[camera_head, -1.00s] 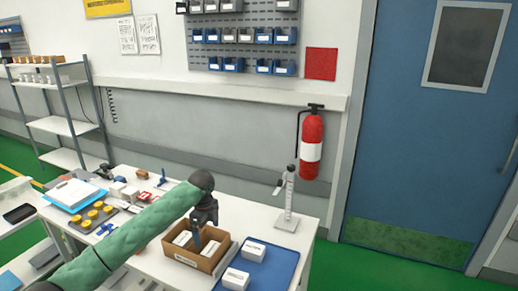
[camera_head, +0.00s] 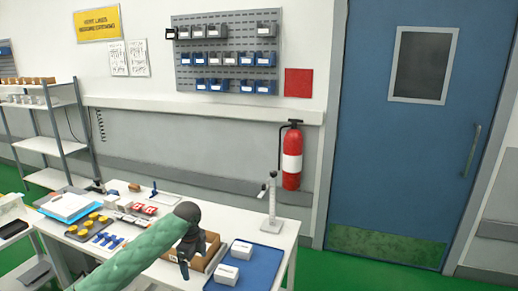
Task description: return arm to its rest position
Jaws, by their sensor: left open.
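My left arm, in a green sleeve, comes in from the bottom left of the head view. My left gripper (camera_head: 187,262) points down over the left part of the brown cardboard box (camera_head: 216,255) on the white table. Its jaws are open, and I see nothing held in them. The arm and gripper hide part of the box and what is in it. My right gripper is not in view.
A blue tray (camera_head: 262,262) with white boxes (camera_head: 241,249) lies right of the cardboard box. A stand (camera_head: 271,208) rises at the table's back right. Yellow-topped items (camera_head: 83,230) and blue parts (camera_head: 106,240) lie left. A shelf rack (camera_head: 46,145) stands far left.

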